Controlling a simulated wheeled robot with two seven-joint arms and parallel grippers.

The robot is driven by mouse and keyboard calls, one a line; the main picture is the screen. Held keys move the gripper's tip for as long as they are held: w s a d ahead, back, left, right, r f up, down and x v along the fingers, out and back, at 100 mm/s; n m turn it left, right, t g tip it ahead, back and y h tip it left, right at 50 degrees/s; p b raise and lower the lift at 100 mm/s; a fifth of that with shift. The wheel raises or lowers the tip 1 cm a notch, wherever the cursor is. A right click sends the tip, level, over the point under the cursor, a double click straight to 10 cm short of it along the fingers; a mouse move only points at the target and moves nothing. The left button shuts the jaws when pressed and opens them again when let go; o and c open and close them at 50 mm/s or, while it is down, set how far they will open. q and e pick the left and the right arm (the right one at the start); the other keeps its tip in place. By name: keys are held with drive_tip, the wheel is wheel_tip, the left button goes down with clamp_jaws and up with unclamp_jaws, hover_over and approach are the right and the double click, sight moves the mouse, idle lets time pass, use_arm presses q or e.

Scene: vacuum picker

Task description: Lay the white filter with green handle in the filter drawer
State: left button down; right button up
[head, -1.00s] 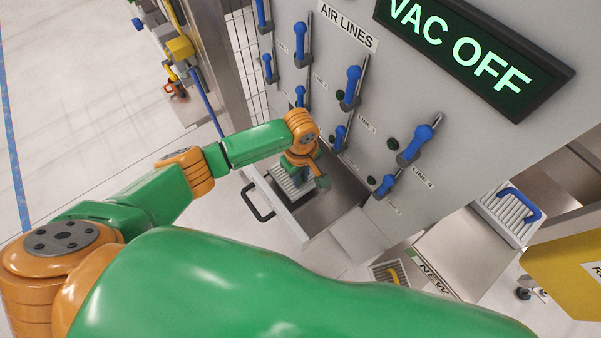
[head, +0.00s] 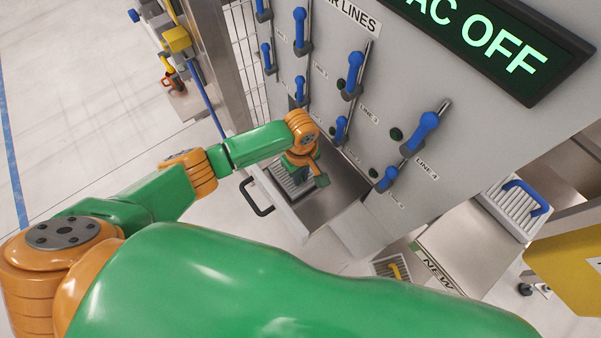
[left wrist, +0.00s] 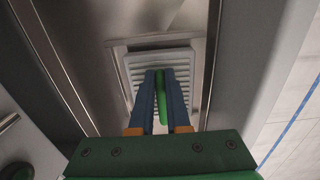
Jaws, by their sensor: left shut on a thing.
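The filter drawer (head: 338,197) stands pulled out of the grey wall, a metal tray with a black front handle (head: 256,197). The white ribbed filter (head: 283,181) is inside it, towards its far-left end, partly hidden by my left gripper (head: 300,178). In the left wrist view, the white filter (left wrist: 185,62) lies within a raised rectangular frame on the drawer floor (left wrist: 160,18). The blue fingers of my left gripper (left wrist: 161,95) are shut on its green handle (left wrist: 161,100). I cannot tell whether the filter fully touches the floor. My right gripper is out of view.
Blue valve levers (head: 420,132) line the wall above the drawer, below a VAC OFF display (head: 480,40). A blue-handled filter (head: 515,210) and a yellow-handled filter (head: 392,268) lie on the right near a NEW label (head: 437,275). A yellow bin (head: 565,265) stands far right.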

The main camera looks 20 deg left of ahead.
use_arm(q)
drive_tip(key=shift+f, duration=0.3)
drive_tip(key=c, duration=0.8)
unclamp_jaws()
drive_tip(key=shift+r, duration=0.1)
